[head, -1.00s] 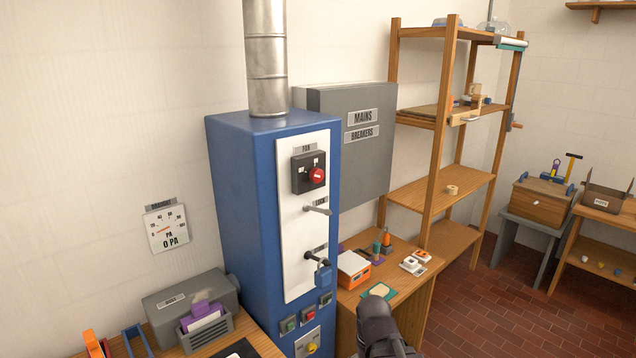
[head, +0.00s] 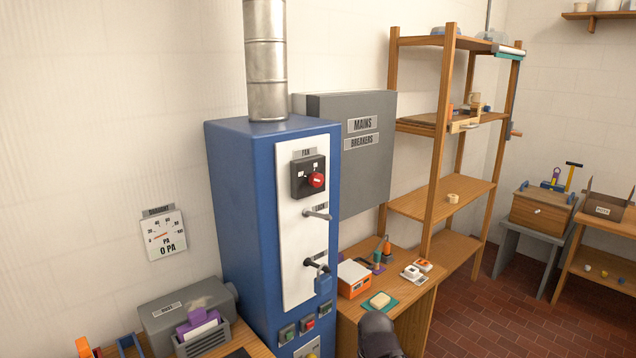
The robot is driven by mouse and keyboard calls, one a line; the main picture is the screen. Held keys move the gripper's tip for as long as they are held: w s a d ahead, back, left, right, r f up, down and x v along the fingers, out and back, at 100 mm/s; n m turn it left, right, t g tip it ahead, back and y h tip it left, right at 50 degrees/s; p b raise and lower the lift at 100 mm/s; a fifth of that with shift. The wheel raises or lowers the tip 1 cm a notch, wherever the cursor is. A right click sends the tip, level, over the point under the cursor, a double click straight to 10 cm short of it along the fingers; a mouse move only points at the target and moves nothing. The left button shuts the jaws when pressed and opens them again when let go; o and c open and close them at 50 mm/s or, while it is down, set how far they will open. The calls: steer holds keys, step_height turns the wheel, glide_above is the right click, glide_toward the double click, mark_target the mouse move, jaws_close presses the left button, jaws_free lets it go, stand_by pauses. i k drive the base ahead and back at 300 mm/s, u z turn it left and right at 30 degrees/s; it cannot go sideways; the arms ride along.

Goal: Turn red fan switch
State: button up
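The red fan switch (head: 316,180) is a round red knob on a black box (head: 300,177) under a FAN label, high on the white panel of the blue cabinet (head: 235,210). Nothing touches it. A dark rounded piece of my own arm shows at the bottom, in front of the wooden bench, well below and to the right of the switch. My gripper's fingers are not in view.
Below the switch, a grey lever (head: 318,214) and a black handle with a blue padlock (head: 323,281) stick out from the panel. A grey MAINS BREAKERS box (head: 362,170) is on the wall to the right. The bench (head: 405,295) holds small items.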

mark_target(316, 180)
steer(key=z, duration=0.75)
steer(key=k, duration=0.75)
steer(key=u, duration=0.85)
steer(key=i, duration=0.55)
steer(key=z, duration=0.1)
